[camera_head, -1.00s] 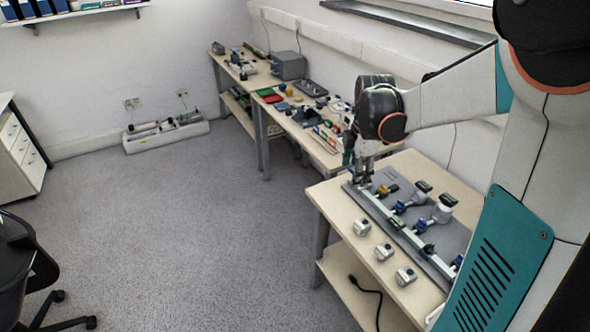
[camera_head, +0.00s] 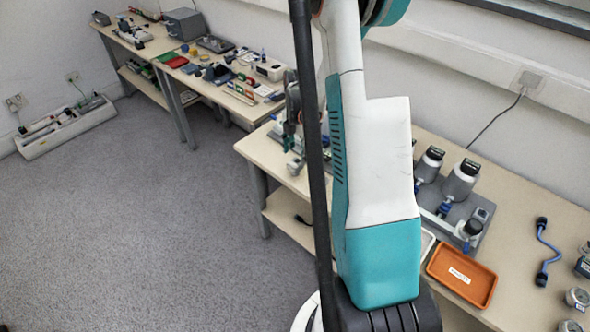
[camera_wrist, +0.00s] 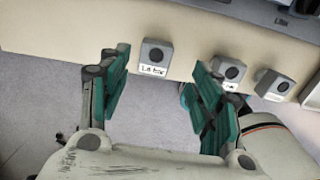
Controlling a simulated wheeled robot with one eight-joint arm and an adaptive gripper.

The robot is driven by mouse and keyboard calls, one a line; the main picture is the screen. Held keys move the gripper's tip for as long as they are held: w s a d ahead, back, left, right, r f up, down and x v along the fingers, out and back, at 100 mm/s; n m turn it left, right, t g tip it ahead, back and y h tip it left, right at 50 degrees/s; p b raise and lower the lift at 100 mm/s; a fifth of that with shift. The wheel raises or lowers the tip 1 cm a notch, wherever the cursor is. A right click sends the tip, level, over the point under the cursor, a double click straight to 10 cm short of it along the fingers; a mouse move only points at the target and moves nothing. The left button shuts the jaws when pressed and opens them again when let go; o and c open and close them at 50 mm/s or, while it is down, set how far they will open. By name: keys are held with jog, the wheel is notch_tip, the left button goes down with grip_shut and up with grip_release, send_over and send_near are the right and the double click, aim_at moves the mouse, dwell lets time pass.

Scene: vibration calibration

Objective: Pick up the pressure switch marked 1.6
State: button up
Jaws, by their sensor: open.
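In the wrist view, three small grey pressure switches with round dark tops sit in a row near the edge of a pale table. The left one (camera_wrist: 155,56) has a white label that seems to read 1.6 bar. The labels of the middle one (camera_wrist: 229,69) and the right one (camera_wrist: 275,84) are too small to read. My gripper (camera_wrist: 161,70) is open and empty, its green fingers on either side of the left switch in the picture, apparently not touching it. In the head view, my arm hides most of the switches; one grey switch (camera_head: 296,166) shows beside it.
An orange tray (camera_head: 461,275) and a blue hose (camera_head: 545,252) lie on the table at right. A grey plate with fittings (camera_head: 470,228) stands behind my arm. Another bench (camera_head: 225,85) is further back. The floor (camera_head: 130,220) at left is clear.

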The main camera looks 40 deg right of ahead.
aim_at(295, 162)
jog(key=f+b, duration=0.1)
jog(key=f, duration=0.1)
jog(key=f+b, duration=0.1)
jog(key=f, duration=0.1)
jog(key=f+b, duration=0.1)
jog(key=f, duration=0.1)
jog(key=shift+w+a+f, duration=0.2)
jog(key=shift+w, duration=0.1)
jog(key=c, duration=1.3)
